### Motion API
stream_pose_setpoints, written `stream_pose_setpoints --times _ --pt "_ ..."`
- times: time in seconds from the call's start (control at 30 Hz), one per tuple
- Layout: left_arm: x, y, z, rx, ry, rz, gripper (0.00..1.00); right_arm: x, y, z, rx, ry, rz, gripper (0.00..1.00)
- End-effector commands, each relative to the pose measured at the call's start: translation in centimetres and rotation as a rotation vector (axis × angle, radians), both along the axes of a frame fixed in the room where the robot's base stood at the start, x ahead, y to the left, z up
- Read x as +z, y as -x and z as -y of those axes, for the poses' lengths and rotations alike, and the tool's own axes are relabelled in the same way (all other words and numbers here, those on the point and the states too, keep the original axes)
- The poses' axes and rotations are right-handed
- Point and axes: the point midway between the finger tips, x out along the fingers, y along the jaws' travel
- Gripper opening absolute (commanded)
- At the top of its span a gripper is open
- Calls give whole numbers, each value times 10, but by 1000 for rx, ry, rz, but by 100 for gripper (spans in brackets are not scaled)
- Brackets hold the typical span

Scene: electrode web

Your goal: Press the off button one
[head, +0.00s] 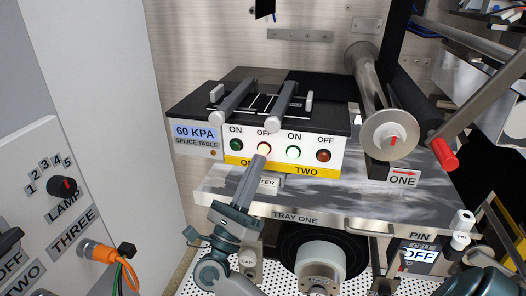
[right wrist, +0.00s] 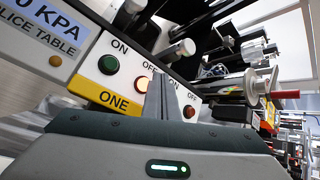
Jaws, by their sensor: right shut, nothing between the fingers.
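The off button of pair one (head: 264,149) glows pale orange on the front of the splice table (head: 210,156), above the yellow ONE strip. It also shows lit in the right wrist view (right wrist: 142,83), partly behind my fingers. My right gripper (head: 261,158) is shut and empty, its tips just below and in front of this button. I cannot tell whether they touch it. The dark green on button of pair one (head: 236,145) is at its left. My left gripper is not in view.
Pair two has a lit green on button (head: 293,152) and a dark red off button (head: 323,155) close to the right. Below is the metal tray one (head: 330,208). A roller (head: 390,135) stands at the right, a switch panel (head: 40,190) at the left.

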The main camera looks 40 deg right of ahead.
Motion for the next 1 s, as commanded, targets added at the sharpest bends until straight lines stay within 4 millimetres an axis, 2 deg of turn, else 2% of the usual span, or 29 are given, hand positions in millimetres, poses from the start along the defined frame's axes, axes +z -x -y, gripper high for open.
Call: stream_pose_setpoints --times 0.5,1.0 --pt "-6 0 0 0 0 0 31 0 25 -29 0 0 0 0" --pt "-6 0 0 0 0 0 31 0 26 -30 0 0 0 0"
